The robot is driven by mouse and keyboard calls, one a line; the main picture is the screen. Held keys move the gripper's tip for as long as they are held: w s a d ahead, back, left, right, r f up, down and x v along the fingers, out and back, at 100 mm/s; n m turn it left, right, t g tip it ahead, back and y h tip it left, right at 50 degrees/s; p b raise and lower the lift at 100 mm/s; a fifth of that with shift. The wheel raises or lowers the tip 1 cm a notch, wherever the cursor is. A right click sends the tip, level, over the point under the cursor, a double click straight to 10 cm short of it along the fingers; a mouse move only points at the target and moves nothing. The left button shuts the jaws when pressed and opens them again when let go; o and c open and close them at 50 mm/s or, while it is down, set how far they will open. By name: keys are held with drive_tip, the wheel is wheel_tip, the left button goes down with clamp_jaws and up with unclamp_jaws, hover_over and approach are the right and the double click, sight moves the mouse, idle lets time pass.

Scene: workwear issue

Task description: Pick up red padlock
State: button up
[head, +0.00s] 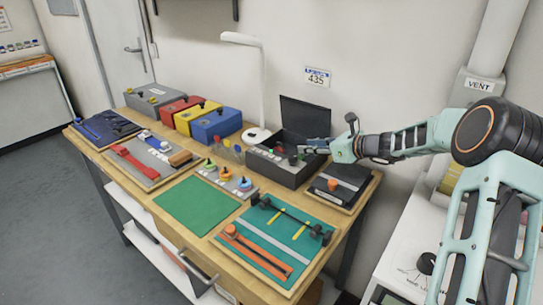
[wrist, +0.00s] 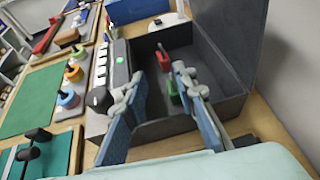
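A red padlock-like item (wrist: 163,59) stands inside an open dark grey box (wrist: 210,62), near its inner left side in the wrist view. A green item of similar form (wrist: 172,91) stands closer to me in the same box. My gripper (wrist: 160,76) is open, its two blue fingers apart and reaching over the box. The red item shows beyond the gap between the fingertips, not touching them. The green item is close by the right finger; I cannot tell if they touch. In the head view my gripper (head: 312,147) is at the box's right side and hides part of its inside.
The box's raised lid (head: 305,117) stands at the back by the wall. A white lamp (head: 257,90) is behind to the left. Red, yellow and blue cases (head: 213,125) stand further left. A green mat (head: 197,205) is bare. A tool board (head: 270,240) lies in front.

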sight(279, 149)
drive_tip(key=shift+m, duration=0.3)
drive_tip(key=x, duration=0.5)
drive_tip(key=shift+w+f, duration=0.2)
drive_tip(key=shift+w, duration=0.25)
drive_tip(key=shift+t, duration=0.3)
drive_tip(key=x, duration=0.5)
drive_tip(key=shift+a+f, duration=0.1)
drive_tip(key=shift+a, duration=0.3)
clamp_jaws()
